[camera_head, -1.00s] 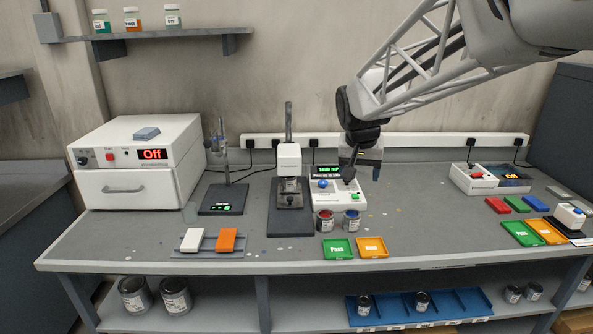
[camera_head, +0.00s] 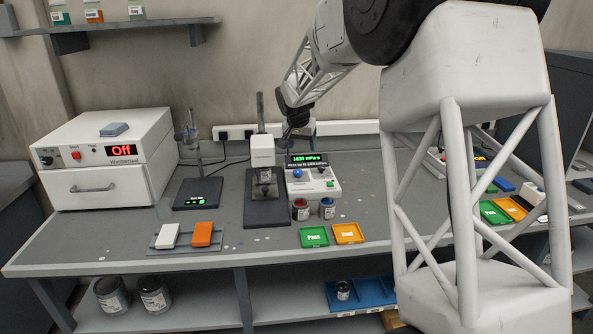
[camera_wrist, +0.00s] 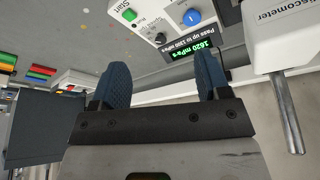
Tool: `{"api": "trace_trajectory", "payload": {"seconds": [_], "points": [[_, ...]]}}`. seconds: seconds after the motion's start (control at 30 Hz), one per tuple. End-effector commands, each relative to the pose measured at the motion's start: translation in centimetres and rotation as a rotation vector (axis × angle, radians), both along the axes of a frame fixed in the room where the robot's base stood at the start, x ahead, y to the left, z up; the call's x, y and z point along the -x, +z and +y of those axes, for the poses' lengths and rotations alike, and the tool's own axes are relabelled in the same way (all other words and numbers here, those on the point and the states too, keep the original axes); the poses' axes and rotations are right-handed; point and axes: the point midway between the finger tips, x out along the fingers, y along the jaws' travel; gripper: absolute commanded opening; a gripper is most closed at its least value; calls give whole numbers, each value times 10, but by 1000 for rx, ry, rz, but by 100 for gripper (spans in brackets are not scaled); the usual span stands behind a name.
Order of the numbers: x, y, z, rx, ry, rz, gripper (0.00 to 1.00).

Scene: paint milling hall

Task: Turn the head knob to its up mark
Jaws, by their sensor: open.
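The white control box (camera_head: 326,193) stands right of the viscometer (camera_head: 262,150) on the bench. It carries a blue knob (camera_head: 297,174), which also shows in the wrist view (camera_wrist: 192,17). A smaller black knob (camera_wrist: 160,38) and a green Start button (camera_wrist: 130,15) sit on the same panel. I cannot read the knobs' marks or which is labelled head. The green display (camera_wrist: 193,50) reads 1620 mPa·s, with a pass limit line. My gripper (camera_wrist: 162,62) is open and empty, with its blue fingers apart. It hangs above and behind the box, clear of the knobs.
The viscometer's metal rod (camera_wrist: 287,112) stands close beside my gripper. Two small cans (camera_head: 301,210) stand before the box, with green (camera_head: 314,237) and orange (camera_head: 348,233) trays in front. An oven (camera_head: 100,160) reads Off at left. My arm hides part of the right bench.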

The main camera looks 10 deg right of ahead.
Motion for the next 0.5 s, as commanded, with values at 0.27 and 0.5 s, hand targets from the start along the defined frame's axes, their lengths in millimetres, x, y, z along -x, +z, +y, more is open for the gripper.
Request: {"api": "trace_trajectory", "payload": {"seconds": [0.27, 0.5], "points": [[-67, -40, 13, 0, -45, -20, 70], [-97, -59, 20, -1, -66, -34, 70]]}}
